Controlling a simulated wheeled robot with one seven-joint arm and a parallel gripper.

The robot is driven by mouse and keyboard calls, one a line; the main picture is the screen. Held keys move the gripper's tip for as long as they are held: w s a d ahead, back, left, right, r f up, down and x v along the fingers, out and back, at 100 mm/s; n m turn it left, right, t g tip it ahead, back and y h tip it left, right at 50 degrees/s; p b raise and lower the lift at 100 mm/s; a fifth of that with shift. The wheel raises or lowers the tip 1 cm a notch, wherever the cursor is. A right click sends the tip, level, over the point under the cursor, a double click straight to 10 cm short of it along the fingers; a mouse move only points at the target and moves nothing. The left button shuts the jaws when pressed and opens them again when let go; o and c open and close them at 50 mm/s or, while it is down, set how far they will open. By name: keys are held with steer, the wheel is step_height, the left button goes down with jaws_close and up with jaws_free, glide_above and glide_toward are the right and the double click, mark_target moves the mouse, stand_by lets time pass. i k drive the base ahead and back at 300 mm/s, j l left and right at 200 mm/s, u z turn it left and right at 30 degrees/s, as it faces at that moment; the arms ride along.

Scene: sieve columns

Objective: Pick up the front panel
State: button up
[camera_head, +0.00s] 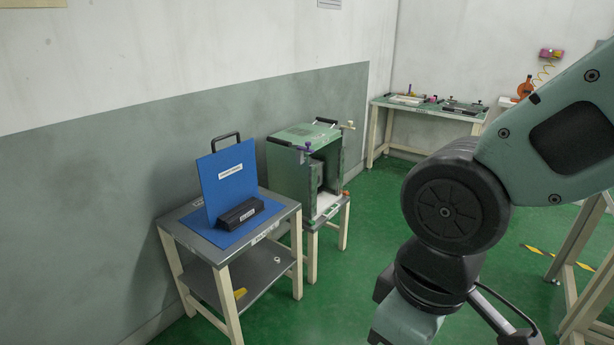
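A blue upright panel (225,178) with a white label and a black handle (225,141) on its top edge stands on a small grey-topped table (187,232) at the left. It looks like the front panel. A black block (240,214) with a label sits at its foot on a blue mat. My arm fills the right side of the view. My gripper is below the frame's edge and does not show.
An open-fronted green cabinet (297,136) stands on a stand right of the table. A long table (430,110) with several items is at the back wall. Green floor (330,290) is clear between the table and my arm. A yellow object (240,293) lies on the lower shelf.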

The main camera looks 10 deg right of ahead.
mark_target(228, 175)
steer(key=i+u, duration=0.1)
steer(key=i, duration=0.45)
steer(key=i+l+u, duration=0.1)
steer(key=i, duration=0.4)
steer(key=i+l+u, duration=0.1)
steer(key=i+l, duration=0.15)
steer(key=i, duration=0.3)
steer(key=i+l+u, duration=0.1)
steer(key=i, duration=0.45)
steer(key=l, duration=0.1)
